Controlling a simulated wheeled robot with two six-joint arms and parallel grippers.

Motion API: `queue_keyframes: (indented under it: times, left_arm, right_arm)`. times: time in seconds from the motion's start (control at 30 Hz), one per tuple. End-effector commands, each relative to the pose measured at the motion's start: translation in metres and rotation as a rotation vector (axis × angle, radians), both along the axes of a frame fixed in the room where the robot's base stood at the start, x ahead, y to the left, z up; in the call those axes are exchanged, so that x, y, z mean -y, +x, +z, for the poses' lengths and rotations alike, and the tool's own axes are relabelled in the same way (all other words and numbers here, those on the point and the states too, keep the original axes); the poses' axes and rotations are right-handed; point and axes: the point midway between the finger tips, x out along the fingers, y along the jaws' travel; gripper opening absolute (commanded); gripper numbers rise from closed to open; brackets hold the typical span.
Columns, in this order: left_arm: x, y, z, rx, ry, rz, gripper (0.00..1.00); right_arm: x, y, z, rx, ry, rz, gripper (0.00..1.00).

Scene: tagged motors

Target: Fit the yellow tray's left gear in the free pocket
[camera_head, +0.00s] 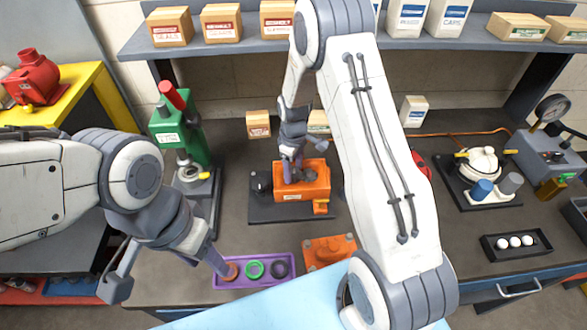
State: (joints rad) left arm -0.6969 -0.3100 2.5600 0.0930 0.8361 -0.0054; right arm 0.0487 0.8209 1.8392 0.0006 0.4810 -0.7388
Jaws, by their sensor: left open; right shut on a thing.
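No yellow tray shows. A purple tray (246,285) lies at the front of the bench with three round pieces in a row: orange-brown on the left (231,271), green in the middle (254,269), dark on the right (280,268). My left gripper (170,275) is open at the tray's left end, one finger close beside the left piece; I cannot tell whether they touch. An orange housing (315,190) stands on a dark base plate behind. My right gripper (293,168) is shut at the housing's top, its held thing too hidden to name. No free pocket can be made out.
An orange plate (330,249) lies right of the tray. A green press (178,135) with a red handle stands back left. A dark box with white balls (515,243) and a pump unit (482,160) are at right. My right arm hides the bench's middle.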

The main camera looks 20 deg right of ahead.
Motion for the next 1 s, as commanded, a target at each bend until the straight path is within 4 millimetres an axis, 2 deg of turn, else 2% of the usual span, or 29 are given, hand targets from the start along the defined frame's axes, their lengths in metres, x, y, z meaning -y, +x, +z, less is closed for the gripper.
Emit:
queue_keyframes:
  times: [0.33, 0.37, 0.4, 0.43, 0.73, 1.0]
  left_arm:
    - [0.0, 0.0, 0.001, 0.0, 0.0, 0.0, 0.54]
    - [0.0, 0.0, 0.001, 0.0, 0.0, 0.0, 0.54]
    - [0.0, 0.0, 0.001, 0.0, 0.0, 0.0, 0.54]
    - [0.0, 0.0, 0.001, 0.0, 0.0, 0.0, 0.54]
    - [0.0, 0.0, 0.003, 0.0, 0.0, 0.0, 0.54]
    - [0.0, 0.0, 0.019, 0.0, 0.0, 0.0, 0.54]
  right_arm:
    - [0.0, 0.0, 0.002, 0.001, 0.0, 0.0, 0.0]
    - [0.0, 0.0, 0.002, 0.001, 0.0, 0.0, 0.79]
    - [0.0, 0.0, 0.002, 0.001, 0.001, 0.0, 0.94]
    - [0.0, 0.0, 0.002, 0.001, 0.001, 0.0, 1.0]
    - [0.0, 0.0, 0.004, 0.0, 0.0, 0.0, 1.0]
    - [0.0, 0.0, 0.025, 0.001, 0.0, 0.0, 1.0]
